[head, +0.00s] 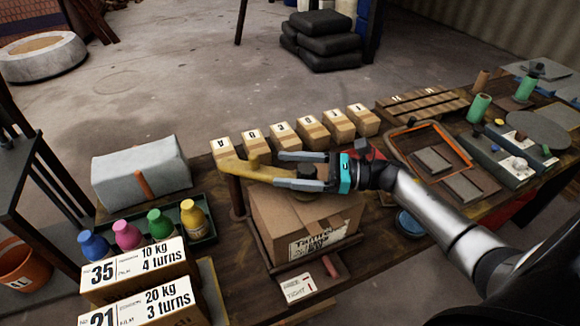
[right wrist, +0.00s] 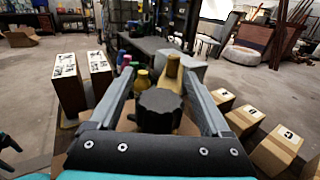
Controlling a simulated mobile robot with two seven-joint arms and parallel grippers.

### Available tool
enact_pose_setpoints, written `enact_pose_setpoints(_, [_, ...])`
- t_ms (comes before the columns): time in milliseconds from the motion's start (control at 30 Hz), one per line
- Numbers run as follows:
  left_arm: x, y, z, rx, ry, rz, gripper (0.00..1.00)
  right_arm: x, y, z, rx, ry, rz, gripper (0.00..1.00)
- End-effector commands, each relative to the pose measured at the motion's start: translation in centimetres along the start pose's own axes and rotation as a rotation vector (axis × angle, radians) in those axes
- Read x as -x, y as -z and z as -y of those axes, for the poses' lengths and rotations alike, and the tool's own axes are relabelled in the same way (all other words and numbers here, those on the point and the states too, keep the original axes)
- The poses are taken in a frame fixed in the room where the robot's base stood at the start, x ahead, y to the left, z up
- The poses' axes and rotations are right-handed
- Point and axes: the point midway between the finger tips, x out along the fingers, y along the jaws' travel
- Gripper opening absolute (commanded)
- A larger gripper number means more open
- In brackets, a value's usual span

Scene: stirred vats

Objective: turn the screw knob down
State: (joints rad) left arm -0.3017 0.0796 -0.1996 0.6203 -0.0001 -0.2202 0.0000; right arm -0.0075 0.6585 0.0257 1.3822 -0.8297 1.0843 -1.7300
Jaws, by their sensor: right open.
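The dark screw knob (head: 307,172) sits at the end of a yellow clamp arm (head: 252,171) above a cardboard box (head: 275,215). In the right wrist view the ribbed black knob (right wrist: 160,108) stands between the fingers, with the yellow arm behind it. My right gripper (head: 282,170) is open, with one finger on each side of the knob. There is a visible gap beside the knob in the wrist view. The screw's lower end is hidden.
Coloured bottles (head: 160,222) and two label boxes (head: 140,275) are at left. An orange-rimmed tray (head: 462,150) is at right.

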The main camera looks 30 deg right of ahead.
Motion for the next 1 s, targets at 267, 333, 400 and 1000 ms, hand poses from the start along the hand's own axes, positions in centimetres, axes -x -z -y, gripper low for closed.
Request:
enact_pose_setpoints(267, [-0.01,0.02,0.08,0.001,0.001,0.0,1.0,-0.05,0.02,-0.01,0.0,0.0,0.0,0.76])
enact_pose_setpoints(333, [-0.01,0.03,0.09,0.001,0.001,0.0,1.0,-0.05,0.02,-0.01,0.0,0.0,0.0,0.68])
enact_pose_setpoints(400, [-0.01,0.03,0.09,0.001,0.001,0.0,1.0,-0.04,0.02,-0.01,0.0,0.0,0.0,0.6])
enact_pose_setpoints(1000, [-0.01,0.11,0.09,0.0,0.001,-0.001,1.0,-0.01,0.03,-0.01,0.0,0.0,0.0,0.0])
